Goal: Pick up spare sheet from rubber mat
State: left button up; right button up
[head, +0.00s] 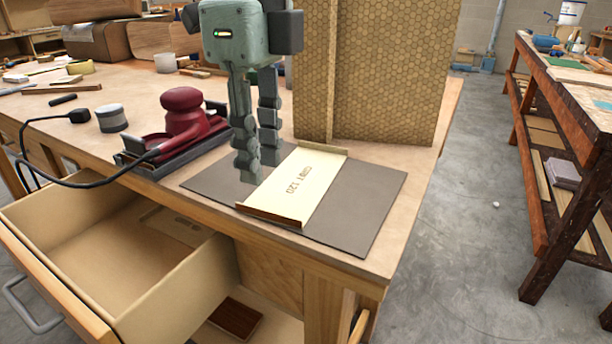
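The spare sheet (300,187) is cream coloured, printed "GRIT 120", with brown ends that curl up. It lies on the dark grey rubber mat (363,205) near the front right corner of the workbench. My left gripper (259,165) points down at the sheet's left long edge. Its two fingers are apart, one nearer to me and one farther, and I see nothing held between them. Whether the fingertips touch the sheet or mat is unclear. My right gripper is not in view.
A red sander (184,122) with a black cable sits left of the mat, beside a grey round can (112,118). A tall honeycomb panel (397,75) stands behind the mat. An open drawer (110,262) juts out below the bench front. Another bench (560,95) stands at right.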

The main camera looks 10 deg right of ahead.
aim_at(267, 211)
pick_arm(q)
notch_tip(267, 211, down, 7)
jog(key=shift+w+d+r+p, duration=0.1)
jog(key=shift+w+p, duration=0.05)
jog(key=shift+p, duration=0.3)
grip_shut()
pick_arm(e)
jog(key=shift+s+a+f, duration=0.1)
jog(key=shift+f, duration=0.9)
